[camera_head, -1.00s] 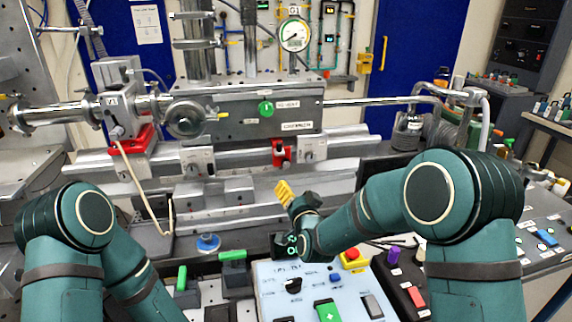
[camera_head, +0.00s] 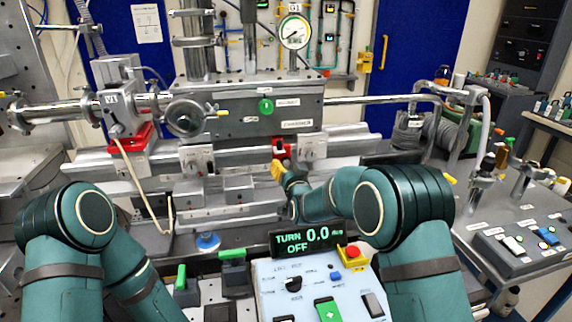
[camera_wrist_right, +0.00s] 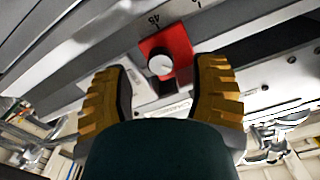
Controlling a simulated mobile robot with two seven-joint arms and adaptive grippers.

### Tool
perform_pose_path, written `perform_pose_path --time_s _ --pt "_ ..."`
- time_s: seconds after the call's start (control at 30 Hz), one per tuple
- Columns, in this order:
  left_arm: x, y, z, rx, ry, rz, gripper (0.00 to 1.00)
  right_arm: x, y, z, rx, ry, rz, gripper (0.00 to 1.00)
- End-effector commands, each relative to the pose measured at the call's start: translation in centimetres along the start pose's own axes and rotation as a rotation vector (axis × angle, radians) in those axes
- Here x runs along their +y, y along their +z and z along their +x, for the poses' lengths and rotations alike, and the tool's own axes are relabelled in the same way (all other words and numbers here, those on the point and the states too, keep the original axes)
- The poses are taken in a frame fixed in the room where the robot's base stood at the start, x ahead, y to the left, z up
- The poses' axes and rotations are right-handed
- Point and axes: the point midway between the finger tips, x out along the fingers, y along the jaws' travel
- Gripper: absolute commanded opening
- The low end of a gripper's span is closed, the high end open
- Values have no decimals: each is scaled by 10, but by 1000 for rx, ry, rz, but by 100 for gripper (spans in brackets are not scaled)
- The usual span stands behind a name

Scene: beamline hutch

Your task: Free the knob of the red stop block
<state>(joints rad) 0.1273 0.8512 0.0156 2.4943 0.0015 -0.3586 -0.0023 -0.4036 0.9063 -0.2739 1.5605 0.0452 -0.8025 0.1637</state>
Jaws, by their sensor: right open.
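The red stop block (camera_head: 283,146) sits on the rail below the grey box. In the head view my right gripper partly covers its lower part. In the right wrist view the red block (camera_wrist_right: 180,42) shows with its round pale knob (camera_wrist_right: 160,64), ahead of and between the two yellow fingers. My right gripper (camera_wrist_right: 165,90) is open and empty, and its fingers appear apart from the knob. In the head view its yellow fingertips (camera_head: 277,171) are just below the block. My left arm is at the left, but its gripper is out of view.
A grey clamp block (camera_head: 313,147) stands right of the red block, and another carriage (camera_head: 197,160) stands to its left. Below is a control panel (camera_head: 270,285) with a red stop button (camera_head: 352,252) and a display (camera_head: 305,240) reading "TURN OFF 0.0".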

Motion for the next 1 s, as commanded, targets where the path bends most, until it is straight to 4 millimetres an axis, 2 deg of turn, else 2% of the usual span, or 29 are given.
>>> perform_pose_path --time_s 0.1,0.3,0.67,0.7,0.87,0.9,1.0 --pt "-1 0 2 1 0 0 67 0 1 16 1 0 -1 59" --pt "-1 0 2 2 0 0 67 0 0 31 1 -1 0 59" --pt "-1 0 3 2 0 0 67 0 0 34 0 0 0 59" --pt "-1 0 3 2 0 0 67 0 0 34 0 0 0 61" --pt "-1 0 3 2 0 0 67 0 0 34 0 0 0 5" --pt "-1 0 3 2 0 0 67 0 0 34 0 0 0 0" --pt "-1 0 3 2 0 0 67 0 0 34 0 -1 0 0"
